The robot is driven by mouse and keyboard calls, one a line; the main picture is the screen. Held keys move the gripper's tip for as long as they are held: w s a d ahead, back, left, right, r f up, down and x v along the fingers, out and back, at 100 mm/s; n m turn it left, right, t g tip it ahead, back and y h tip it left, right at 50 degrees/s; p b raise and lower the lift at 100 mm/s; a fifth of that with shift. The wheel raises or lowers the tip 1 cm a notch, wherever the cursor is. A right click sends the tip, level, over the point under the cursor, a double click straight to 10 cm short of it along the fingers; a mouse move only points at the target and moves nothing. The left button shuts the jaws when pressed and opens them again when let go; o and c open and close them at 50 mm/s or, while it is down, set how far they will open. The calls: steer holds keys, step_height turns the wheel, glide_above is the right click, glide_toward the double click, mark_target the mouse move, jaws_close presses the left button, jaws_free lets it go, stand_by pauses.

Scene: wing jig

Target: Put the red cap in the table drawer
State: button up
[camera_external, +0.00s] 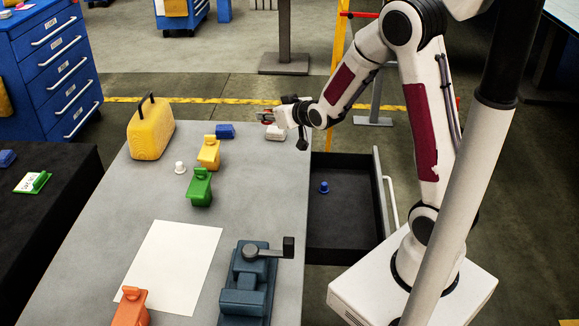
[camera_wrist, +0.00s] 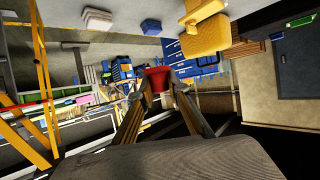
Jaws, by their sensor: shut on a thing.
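My gripper (camera_external: 272,117) is above the far right corner of the grey table. In the wrist view its two fingers (camera_wrist: 158,86) are closed on the red cap (camera_wrist: 155,76). In the outside view only a small bit of the red cap (camera_external: 266,116) shows at the fingertips. The table drawer (camera_external: 345,228) is pulled open on the right side of the table, to the right of and nearer than my gripper. A small blue cap (camera_external: 324,188) stands on its black floor.
A white block (camera_external: 275,133) lies on the table below my gripper, with a blue block (camera_external: 225,131) to its left. Yellow (camera_external: 208,152) and green (camera_external: 200,188) pieces, a white cap (camera_external: 180,167), a yellow case (camera_external: 151,131) and a vise (camera_external: 248,282) also stand there.

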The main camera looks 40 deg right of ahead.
steer(key=shift+d+f, duration=0.1)
steer(key=shift+f, duration=0.35)
steer(key=s+a+f+n+g+y, duration=0.1)
steer(key=s+a+f+n+y, duration=0.35)
steer(key=a+f, duration=0.35)
steer(key=s+a+f+n+g+y, duration=0.1)
steer(key=s+a+n+g+y, duration=0.3)
steer(key=a, duration=0.7)
steer(key=s+n+y, duration=0.2)
steer(key=s, duration=0.2)
steer(key=shift+s+f+n+g, duration=0.15)
steer(key=shift+s+n+g, duration=0.15)
steer(key=shift+s+n, duration=0.1)
steer(key=shift+d+f, duration=0.1)
glide_above(247, 224)
steer(key=shift+f, duration=2.85)
steer(key=shift+f, duration=0.1)
steer(key=shift+f, duration=1.8)
